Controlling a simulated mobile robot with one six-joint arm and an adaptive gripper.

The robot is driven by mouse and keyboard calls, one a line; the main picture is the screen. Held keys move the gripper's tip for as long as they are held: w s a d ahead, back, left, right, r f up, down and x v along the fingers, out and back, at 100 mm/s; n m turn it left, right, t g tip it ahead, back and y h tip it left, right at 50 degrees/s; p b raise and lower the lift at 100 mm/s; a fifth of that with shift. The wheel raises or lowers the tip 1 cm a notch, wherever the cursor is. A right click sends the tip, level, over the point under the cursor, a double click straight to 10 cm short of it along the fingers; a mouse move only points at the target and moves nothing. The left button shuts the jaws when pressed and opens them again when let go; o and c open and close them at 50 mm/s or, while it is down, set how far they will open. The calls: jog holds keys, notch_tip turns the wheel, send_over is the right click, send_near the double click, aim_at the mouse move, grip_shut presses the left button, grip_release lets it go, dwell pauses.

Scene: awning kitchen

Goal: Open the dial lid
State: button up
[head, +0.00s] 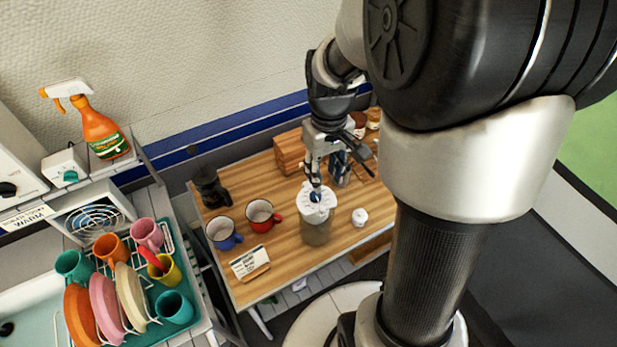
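A clear jar (317,233) stands upright on the wooden table. A white scalloped dial lid (326,205) sits on top of it, with a small dark blue piece at its middle. My gripper (315,187) points down right over the middle of the lid, its fingertips at or just above the blue piece. Whether the fingers touch or grip it is too small to tell. The gripper hides the back part of the lid.
On the wooden table (285,275) are a blue mug (222,235), a red mug (262,216), a small white object (359,217), a sign card (250,263) and a dark object (211,188). A wooden box (290,151) and small jars stand behind. A dish rack is at left.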

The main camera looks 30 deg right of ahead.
aim_at(322, 209)
notch_tip(322, 209, down, 13)
jog(key=b, duration=0.3)
jog(key=shift+r, duration=0.1)
jog(key=shift+c, duration=0.5)
grip_shut()
